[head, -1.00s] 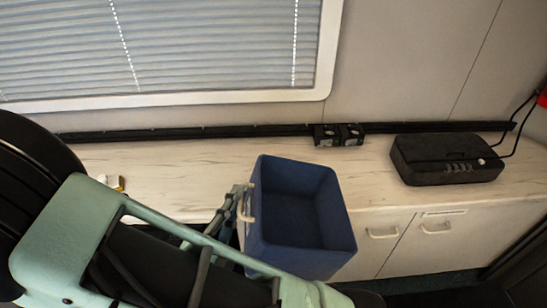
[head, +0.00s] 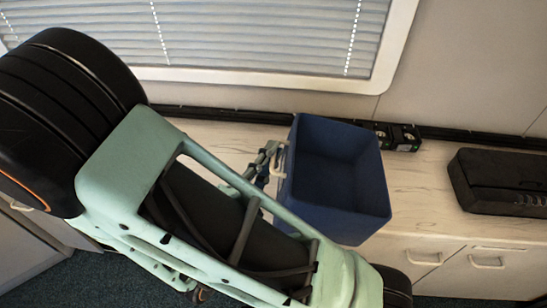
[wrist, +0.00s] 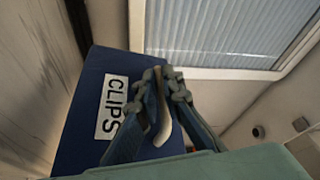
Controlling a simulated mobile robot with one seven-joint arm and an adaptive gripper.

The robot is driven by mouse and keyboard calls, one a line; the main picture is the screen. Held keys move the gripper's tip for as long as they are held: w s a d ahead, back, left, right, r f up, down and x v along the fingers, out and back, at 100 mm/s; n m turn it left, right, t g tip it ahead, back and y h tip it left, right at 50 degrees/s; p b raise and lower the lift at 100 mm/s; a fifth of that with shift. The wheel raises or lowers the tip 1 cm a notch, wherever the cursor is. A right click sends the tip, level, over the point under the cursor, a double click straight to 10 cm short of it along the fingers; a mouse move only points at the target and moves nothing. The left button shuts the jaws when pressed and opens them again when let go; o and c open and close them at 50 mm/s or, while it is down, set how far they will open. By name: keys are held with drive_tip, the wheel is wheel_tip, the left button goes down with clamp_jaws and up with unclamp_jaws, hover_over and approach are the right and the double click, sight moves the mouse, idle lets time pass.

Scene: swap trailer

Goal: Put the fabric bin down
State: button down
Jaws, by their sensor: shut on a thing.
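The fabric bin (head: 335,178) is dark blue, open at the top and looks empty inside in the head view. It is slightly tilted and stands out over the front part of the counter (head: 421,205). My gripper (head: 268,158) is at the bin's left side, shut on its pale handle. In the wrist view my gripper (wrist: 160,80) closes around the handle beside a white label reading CLIPS on the blue bin (wrist: 85,105). I cannot tell whether the bin's underside, hidden from view, touches the counter.
Black cassette-like boxes (head: 400,137) stand at the counter's back, just right of the bin. A black case (head: 500,183) lies further right. A window with blinds (head: 270,35) is behind. Cabinet doors with handles (head: 487,261) are below. Bare counter shows left of the bin.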

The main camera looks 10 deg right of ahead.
drive_tip(key=w+f+b, duration=0.3)
drive_tip(key=w+f, duration=0.1)
drive_tip(key=w+a+f+b, duration=0.1)
drive_tip(key=w+f+b, duration=0.2)
drive_tip(key=w+f, duration=0.1)
drive_tip(key=w+f+b, duration=0.3)
drive_tip(key=w+f, duration=0.1)
drive_tip(key=w, duration=0.1)
drive_tip(key=shift+a+f, duration=0.4)
drive_tip(key=c, duration=2.1)
unclamp_jaws()
drive_tip(key=shift+r, duration=0.1)
drive_tip(key=p+v, duration=0.1)
drive_tip(key=v, duration=1.1)
